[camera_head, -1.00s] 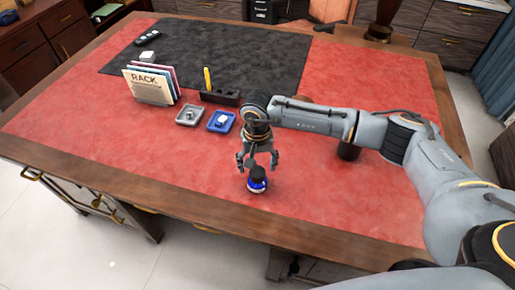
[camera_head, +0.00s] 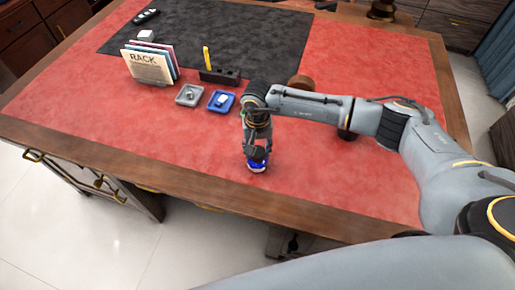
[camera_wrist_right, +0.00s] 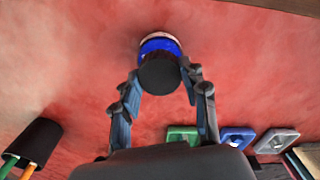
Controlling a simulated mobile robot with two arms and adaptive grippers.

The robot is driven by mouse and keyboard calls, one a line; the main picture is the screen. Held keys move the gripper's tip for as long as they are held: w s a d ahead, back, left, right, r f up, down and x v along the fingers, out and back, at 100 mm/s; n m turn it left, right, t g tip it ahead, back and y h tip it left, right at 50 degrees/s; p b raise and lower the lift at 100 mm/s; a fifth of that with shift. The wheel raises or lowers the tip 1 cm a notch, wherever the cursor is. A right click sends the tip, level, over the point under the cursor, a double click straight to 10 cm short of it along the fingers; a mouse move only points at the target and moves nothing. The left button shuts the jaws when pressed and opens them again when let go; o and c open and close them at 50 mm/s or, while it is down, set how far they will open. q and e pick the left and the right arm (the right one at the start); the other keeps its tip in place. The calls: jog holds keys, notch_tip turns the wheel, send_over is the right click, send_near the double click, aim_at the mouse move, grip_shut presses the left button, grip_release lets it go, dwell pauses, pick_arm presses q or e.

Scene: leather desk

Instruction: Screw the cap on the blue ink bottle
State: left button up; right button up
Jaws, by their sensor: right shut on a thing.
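The blue ink bottle (camera_head: 257,169) stands upright on the red desk top near the front edge. It also shows in the right wrist view (camera_wrist_right: 160,44), mostly behind its black cap (camera_wrist_right: 159,73). The cap sits on top of the bottle; I cannot tell how tightly it is threaded. My right gripper (camera_head: 257,153) points down over the bottle. Its fingers, seen in the right wrist view (camera_wrist_right: 161,76), are shut on the cap from both sides. My left gripper is not in view.
A blue tray (camera_head: 231,103) and a grey tray (camera_head: 182,102) lie behind the bottle. A paper rack (camera_head: 148,68), a black pen holder (camera_head: 222,76) and a dark mat (camera_head: 260,42) are farther back. A black cup with pencils (camera_wrist_right: 32,142) shows in the wrist view. Red surface left of the bottle is clear.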

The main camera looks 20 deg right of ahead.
jog(key=shift+f, duration=0.1)
dwell(0.5)
jog(key=shift+m+b, duration=0.3)
jog(key=shift+m, duration=1.7)
jog(key=shift+s, duration=0.1)
jog(key=shift+f+m, duration=0.1)
jog(key=shift+m, duration=1.9)
